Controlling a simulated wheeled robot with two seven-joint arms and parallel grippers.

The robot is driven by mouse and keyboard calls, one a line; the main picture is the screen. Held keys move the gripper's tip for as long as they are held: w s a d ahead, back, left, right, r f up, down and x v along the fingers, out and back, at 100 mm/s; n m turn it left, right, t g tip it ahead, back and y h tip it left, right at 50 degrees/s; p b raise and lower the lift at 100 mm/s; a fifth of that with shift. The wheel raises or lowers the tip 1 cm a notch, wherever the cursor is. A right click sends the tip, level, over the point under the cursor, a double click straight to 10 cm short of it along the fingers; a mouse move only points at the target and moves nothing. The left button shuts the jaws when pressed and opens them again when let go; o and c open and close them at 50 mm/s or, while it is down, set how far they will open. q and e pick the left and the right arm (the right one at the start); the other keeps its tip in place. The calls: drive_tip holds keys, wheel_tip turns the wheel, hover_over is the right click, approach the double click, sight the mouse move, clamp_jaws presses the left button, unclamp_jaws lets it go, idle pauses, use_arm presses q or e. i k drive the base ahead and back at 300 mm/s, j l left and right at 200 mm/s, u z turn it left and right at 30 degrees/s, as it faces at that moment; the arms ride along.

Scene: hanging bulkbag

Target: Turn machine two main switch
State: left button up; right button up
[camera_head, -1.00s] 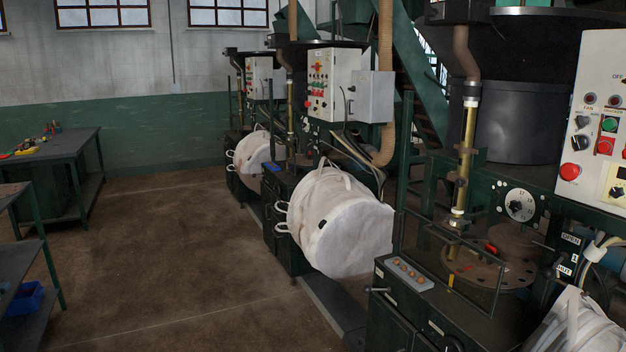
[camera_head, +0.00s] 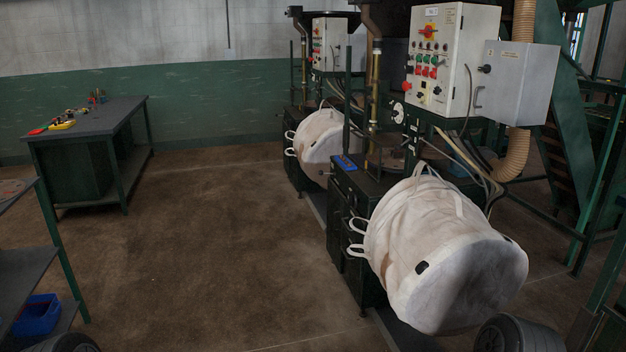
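The nearer machine has a pale control panel (camera_head: 452,62) at the upper right of the head view. A farther machine has a similar panel (camera_head: 329,45), with a small red and yellow switch (camera_head: 317,32). The labels are too small to read, so I cannot tell which machine is number two. The switch positions are not clear. Neither of my grippers is in view.
A large white bulk bag (camera_head: 440,250) hangs from the nearer machine, below its panel, jutting into the floor area. A second bag (camera_head: 322,140) hangs behind. A workbench (camera_head: 95,122) stands left, and a blue bin (camera_head: 37,315) sits lower left. The brown floor between is clear.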

sight(428, 34)
drive_tip(key=i+z, duration=0.1)
drive_tip(key=i, duration=0.7)
drive_tip(key=i+j, duration=0.15)
drive_tip(key=i, duration=0.65)
drive_tip(key=i+l+z, duration=0.1)
drive_tip(key=i+z, duration=0.5)
drive_tip(key=z, duration=0.15)
drive_tip(key=i+z, duration=0.4)
drive_tip(key=i+j+z, duration=0.15)
drive_tip(key=z, duration=0.2)
